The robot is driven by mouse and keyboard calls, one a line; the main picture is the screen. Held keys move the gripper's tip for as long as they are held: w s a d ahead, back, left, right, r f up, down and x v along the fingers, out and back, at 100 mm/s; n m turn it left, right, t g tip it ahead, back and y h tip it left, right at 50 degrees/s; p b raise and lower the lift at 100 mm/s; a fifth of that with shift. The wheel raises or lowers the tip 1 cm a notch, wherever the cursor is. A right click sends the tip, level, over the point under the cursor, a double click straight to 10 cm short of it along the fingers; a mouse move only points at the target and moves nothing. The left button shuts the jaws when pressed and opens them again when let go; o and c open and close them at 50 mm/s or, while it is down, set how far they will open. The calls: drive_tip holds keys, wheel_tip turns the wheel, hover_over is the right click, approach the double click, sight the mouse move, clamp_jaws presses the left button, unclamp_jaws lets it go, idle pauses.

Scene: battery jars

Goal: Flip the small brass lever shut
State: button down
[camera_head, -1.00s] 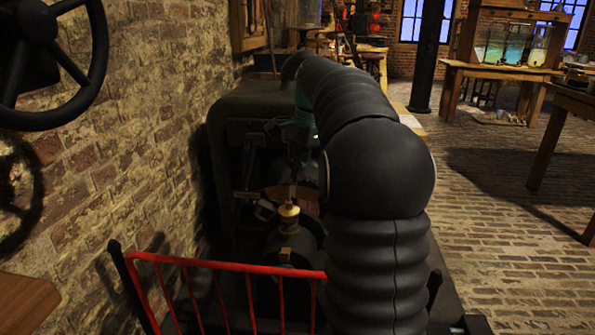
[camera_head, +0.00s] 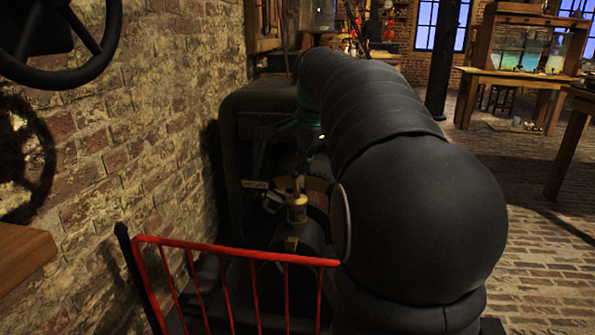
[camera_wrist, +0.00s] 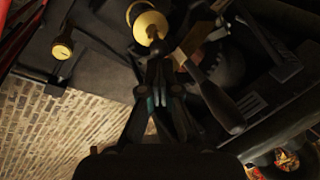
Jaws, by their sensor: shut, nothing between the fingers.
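A small brass fitting (camera_head: 297,208) stands upright on the dark machine in the head view, with a thin upright piece at its top. It also shows in the wrist view (camera_wrist: 150,27), at the top, as a round pale brass end. I cannot clearly make out the brass lever's own position. My gripper (camera_wrist: 155,55) is shut and empty, its tips close to the brass fitting in the wrist view. I cannot tell whether they touch it. In the head view the gripper is dark and partly lost against the machine, just above the fitting.
A red railing (camera_head: 235,255) stands in front of the machine. A brick wall (camera_head: 150,110) is close on the left. In the wrist view, a dark-handled lever (camera_wrist: 222,105) lies right of my gripper, and a brass knob (camera_wrist: 62,48) is at upper left. Brick floor is open at right.

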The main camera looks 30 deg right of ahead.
drive_tip(key=s+a+f, duration=0.3)
drive_tip(key=s+f, duration=0.1)
drive_tip(key=shift+s+a+b, duration=0.3)
drive_tip(key=shift+b, duration=0.05)
idle(0.3)
drive_tip(key=shift+w+d, duration=0.1)
drive_tip(key=shift+d, duration=0.05)
drive_tip(key=shift+w+d+f+p, duration=0.1)
drive_tip(key=shift+w+d+p, duration=0.25)
drive_tip(key=shift+w, duration=0.15)
drive_tip(key=s+a+r+p, duration=0.2)
drive_tip(key=s+r, duration=0.3)
drive_tip(key=s, duration=0.5)
drive_tip(key=shift+a+p, duration=0.2)
drive_tip(key=shift+p, duration=0.15)
